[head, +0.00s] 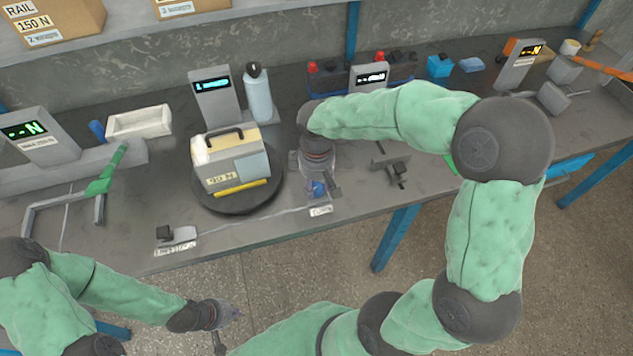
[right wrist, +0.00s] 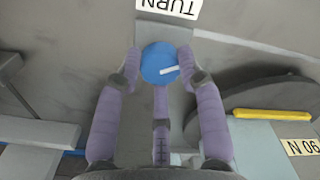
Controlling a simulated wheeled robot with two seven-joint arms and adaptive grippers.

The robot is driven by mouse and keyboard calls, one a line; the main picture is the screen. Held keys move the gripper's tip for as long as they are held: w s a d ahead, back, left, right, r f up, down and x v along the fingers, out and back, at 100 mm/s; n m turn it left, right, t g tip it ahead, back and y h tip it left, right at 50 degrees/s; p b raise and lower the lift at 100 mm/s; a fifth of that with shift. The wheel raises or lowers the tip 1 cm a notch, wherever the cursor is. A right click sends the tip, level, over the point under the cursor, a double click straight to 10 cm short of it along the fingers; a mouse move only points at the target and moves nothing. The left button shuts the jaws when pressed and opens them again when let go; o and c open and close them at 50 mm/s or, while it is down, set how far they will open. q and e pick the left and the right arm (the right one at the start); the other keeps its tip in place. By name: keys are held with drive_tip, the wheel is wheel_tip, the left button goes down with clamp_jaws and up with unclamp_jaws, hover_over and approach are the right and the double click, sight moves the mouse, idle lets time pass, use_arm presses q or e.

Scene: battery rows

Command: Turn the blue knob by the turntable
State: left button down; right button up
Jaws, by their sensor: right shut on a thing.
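The blue knob (right wrist: 153,65) sits on a grey base and has a white pointer mark that points to the right in the right wrist view. My right gripper (right wrist: 160,55) is shut on it, with a purple finger on each side. In the head view the knob (head: 317,189) is small and partly hidden by my right gripper (head: 320,186). The dark round turntable (head: 222,203) is to its left and carries a boxy grey-beige unit (head: 238,165) marked 90 N. My left gripper (head: 228,316) hangs in front of the table, away from the knob; its jaws are unclear.
A TURN label (right wrist: 168,7) lies by the knob's base. A bottle (head: 258,95) and a display post (head: 215,97) stand behind the turntable. A small dark fixture (head: 395,170) is right of the knob. A green-handled lever (head: 105,172) stands at the left.

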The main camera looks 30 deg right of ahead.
sight(317, 187)
drive_tip(key=shift+s, duration=0.15)
use_arm(q)
drive_tip(key=shift+r, duration=0.25)
use_arm(e)
drive_tip(key=shift+f, duration=0.1)
drive_tip(key=o, duration=1.1)
drive_tip(key=shift+o, duration=0.2)
drive_tip(key=shift+r, duration=0.65)
wheel_tip(317, 187, up, 11)
drive_tip(key=shift+f, duration=0.15)
